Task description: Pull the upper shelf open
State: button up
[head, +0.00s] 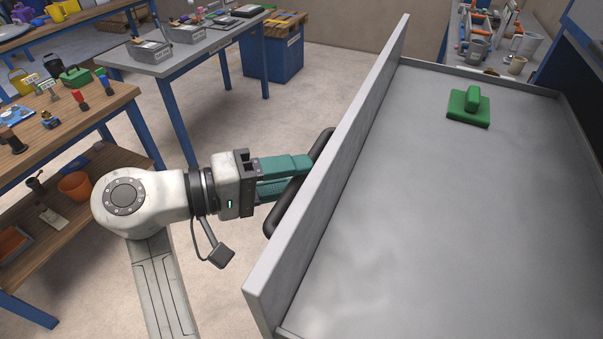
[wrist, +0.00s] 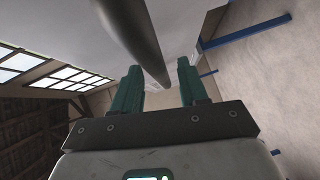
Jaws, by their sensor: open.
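The upper shelf is a wide grey metal drawer (head: 430,190) on the right of the head view, with a tall front panel (head: 335,160). A black bar handle (head: 288,205) is fixed on the outer face of that panel. The handle also shows as a dark bar in the wrist view (wrist: 138,35). My gripper (head: 296,178) has teal fingers that point at the panel. It is open, with the handle running between the fingers in the wrist view (wrist: 160,75). Contact with the bar cannot be told. A green block-shaped item (head: 468,108) lies inside the drawer.
A wooden workbench (head: 115,100) with small tools stands at the left, with a lower shelf holding an orange pot (head: 75,186). A grey table (head: 185,55) and a blue cabinet (head: 275,58) stand at the back. The floor (head: 225,120) between them and the drawer is clear.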

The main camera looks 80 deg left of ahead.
jog(key=b+v, duration=0.1)
jog(key=v, duration=0.7)
jog(key=shift+s, duration=0.3)
jog(key=shift+d, duration=0.1)
